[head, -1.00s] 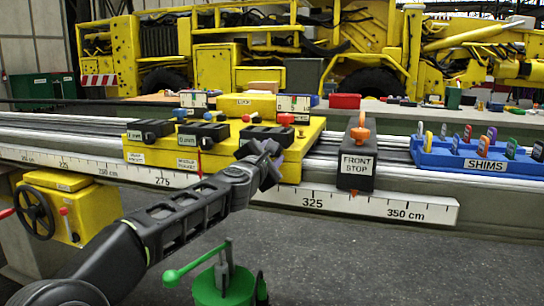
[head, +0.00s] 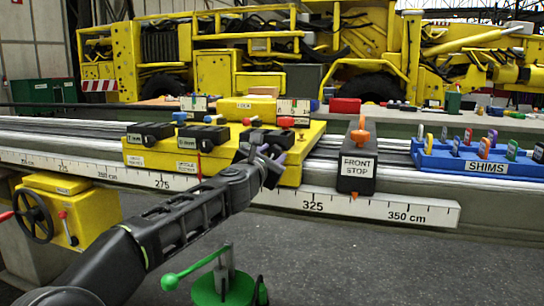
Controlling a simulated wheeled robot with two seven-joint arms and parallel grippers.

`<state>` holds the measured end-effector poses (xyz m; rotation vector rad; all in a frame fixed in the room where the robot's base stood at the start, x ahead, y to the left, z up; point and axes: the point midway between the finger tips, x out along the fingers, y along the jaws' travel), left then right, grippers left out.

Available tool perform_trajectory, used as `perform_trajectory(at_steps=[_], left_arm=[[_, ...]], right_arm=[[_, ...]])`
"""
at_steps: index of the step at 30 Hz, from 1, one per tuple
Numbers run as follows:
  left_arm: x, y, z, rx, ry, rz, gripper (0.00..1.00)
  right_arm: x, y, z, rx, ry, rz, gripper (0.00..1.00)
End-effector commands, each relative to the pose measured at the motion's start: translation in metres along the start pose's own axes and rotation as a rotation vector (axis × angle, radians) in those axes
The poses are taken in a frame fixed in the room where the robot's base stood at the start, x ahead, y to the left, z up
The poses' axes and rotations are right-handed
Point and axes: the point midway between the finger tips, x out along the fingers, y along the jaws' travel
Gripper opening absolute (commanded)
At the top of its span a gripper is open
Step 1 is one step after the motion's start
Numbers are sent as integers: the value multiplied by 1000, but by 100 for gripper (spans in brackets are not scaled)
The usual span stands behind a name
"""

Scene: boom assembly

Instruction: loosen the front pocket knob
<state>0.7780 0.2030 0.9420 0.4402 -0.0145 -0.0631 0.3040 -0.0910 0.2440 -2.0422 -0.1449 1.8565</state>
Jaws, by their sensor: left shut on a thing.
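The yellow carriage block (head: 225,160) sits on the rail with three dark pocket blocks on it, the front one (head: 275,136) at its right end. My left gripper (head: 272,158) is at the carriage's front face, just below that front block. It is shut on a small purple part, which seems to be the front pocket knob (head: 281,158); the fingers hide most of it. The label there is covered by my gripper. My right gripper is not in view.
The dark front stop (head: 357,166) with an orange knob (head: 360,135) stands right of the carriage. Farther right is a blue shims tray (head: 440,160). A scale strip (head: 385,209) runs along the rail's front. A green device with a lever (head: 222,287) stands below, near my arm.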

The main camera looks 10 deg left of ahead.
Motion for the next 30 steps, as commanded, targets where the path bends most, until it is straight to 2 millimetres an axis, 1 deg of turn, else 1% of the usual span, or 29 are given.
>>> perform_trajectory(at_steps=[4, 5, 12, 13, 20, 23, 26, 30], left_arm=[[0, -1, -2, 1, 4, -2, 0], [0, -1, -2, 1, 4, -2, 38], [0, -1, -1, 2, 2, -1, 58], [0, -1, -1, 2, 2, -1, 59], [0, 0, -1, 2, 1, 0, 59], [-3, 0, -1, 2, 0, 0, 59], [-12, 0, -2, 2, 0, 1, 59], [-32, 0, -2, 4, -1, 1, 59]], right_arm=[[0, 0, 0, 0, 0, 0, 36], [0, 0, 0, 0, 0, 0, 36], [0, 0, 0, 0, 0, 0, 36], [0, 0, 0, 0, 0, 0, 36], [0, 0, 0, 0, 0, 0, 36], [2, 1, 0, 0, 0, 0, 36], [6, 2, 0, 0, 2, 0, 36], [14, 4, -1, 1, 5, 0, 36]])
